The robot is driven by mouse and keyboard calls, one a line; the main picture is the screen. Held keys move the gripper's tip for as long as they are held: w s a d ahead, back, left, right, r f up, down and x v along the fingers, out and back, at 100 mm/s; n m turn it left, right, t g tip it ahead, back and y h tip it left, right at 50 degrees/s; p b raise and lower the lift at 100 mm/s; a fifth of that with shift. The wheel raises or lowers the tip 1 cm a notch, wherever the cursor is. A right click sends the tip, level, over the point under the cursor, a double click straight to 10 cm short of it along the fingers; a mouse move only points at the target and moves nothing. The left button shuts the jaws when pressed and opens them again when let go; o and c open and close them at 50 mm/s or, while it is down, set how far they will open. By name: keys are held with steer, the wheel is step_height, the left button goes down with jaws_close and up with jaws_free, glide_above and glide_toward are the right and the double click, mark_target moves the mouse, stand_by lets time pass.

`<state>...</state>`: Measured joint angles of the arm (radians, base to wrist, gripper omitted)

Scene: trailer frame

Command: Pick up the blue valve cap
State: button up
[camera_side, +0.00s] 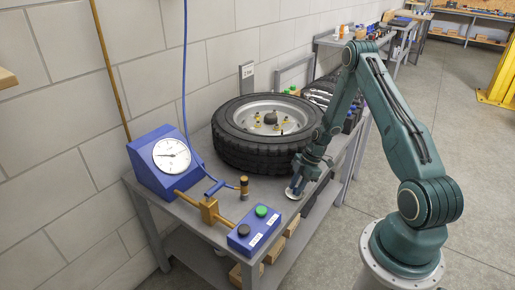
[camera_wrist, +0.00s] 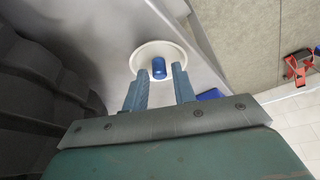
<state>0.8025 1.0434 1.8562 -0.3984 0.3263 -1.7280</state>
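The blue valve cap (camera_wrist: 159,68) stands in a round white dish (camera_wrist: 142,57) in the wrist view. My gripper (camera_wrist: 158,79) is open, with its two blue-grey fingers on either side of the cap and a visible gap to each. The cap appears between or just beyond the fingertips; the exact depth is unclear. In the side view my gripper (camera_side: 298,184) points down over the dish (camera_side: 292,195) near the bench's front edge, right of the tire. I cannot make out the cap clearly there.
A tire on its rim (camera_side: 232,150) lies flat on the grey bench (camera_side: 270,188), close to my gripper. A blue gauge box (camera_side: 150,180), brass fitting (camera_side: 209,210) and blue button box (camera_side: 254,230) stand at the left. A blue hose hangs above.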

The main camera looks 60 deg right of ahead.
steer(key=shift+c, duration=0.2)
jaws_close()
steer(key=shift+r, duration=0.15)
step_height(320, 180, up, 20)
stand_by(0.9)
stand_by(0.5)
steer(key=w+d+r+m+t+h, duration=0.2)
steer(key=w+d+m+h, duration=0.1)
steer(key=w+d+m, duration=0.9)
steer(key=w+d, duration=0.2)
steer(key=w, duration=0.1)
steer(key=shift+d+h, duration=0.3)
steer(key=shift+h, duration=0.1)
